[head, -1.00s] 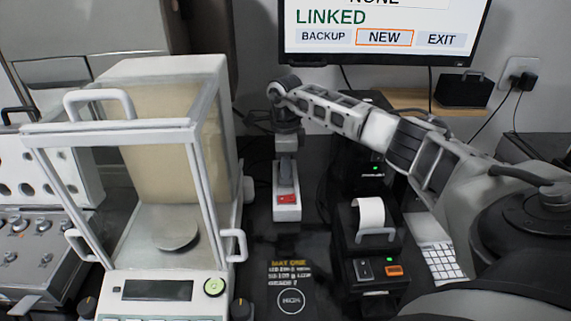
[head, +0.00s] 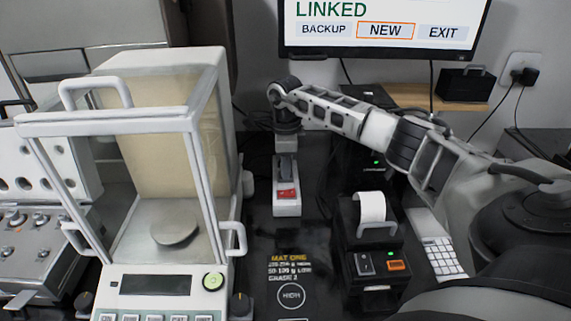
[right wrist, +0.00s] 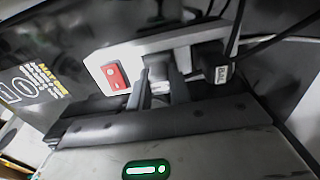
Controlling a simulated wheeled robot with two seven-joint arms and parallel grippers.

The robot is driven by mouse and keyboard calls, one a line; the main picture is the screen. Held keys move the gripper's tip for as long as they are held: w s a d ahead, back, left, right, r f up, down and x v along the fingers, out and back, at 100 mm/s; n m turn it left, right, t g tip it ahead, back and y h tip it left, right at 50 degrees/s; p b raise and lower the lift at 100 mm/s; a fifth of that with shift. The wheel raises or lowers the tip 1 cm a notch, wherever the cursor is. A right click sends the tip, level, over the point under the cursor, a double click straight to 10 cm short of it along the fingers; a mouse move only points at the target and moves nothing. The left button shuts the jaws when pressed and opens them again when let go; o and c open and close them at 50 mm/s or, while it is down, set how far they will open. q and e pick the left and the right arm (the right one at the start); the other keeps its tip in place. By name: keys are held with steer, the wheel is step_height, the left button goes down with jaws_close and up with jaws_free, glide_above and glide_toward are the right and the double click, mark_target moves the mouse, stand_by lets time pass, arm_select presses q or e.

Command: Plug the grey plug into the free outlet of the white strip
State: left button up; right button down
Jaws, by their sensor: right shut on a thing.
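The white strip (head: 288,209) lies on the dark table, with a red rocker switch (head: 287,194) at its near end. My right gripper (head: 285,168) points down over the strip's part beyond the switch. In the right wrist view my right gripper (right wrist: 163,88) is shut on the grey plug (right wrist: 157,69), which is at the strip between the switch and a black labelled plug (right wrist: 210,66). I cannot tell whether the grey plug is fully seated. The outlet under it is hidden. My left gripper is not in view.
A glass-sided balance (head: 158,284) stands left of the strip. A label printer (head: 379,238) with a paper roll stands to its right, near a keypad (head: 441,258). Cables run behind the strip. A printed black mat (head: 291,275) lies in front, clear on top.

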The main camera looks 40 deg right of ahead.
steer(key=shift+f, duration=0.1)
steer(key=c, duration=1.2)
jaws_free()
step_height(320, 180, up, 16)
steer(key=shift+b, duration=0.3)
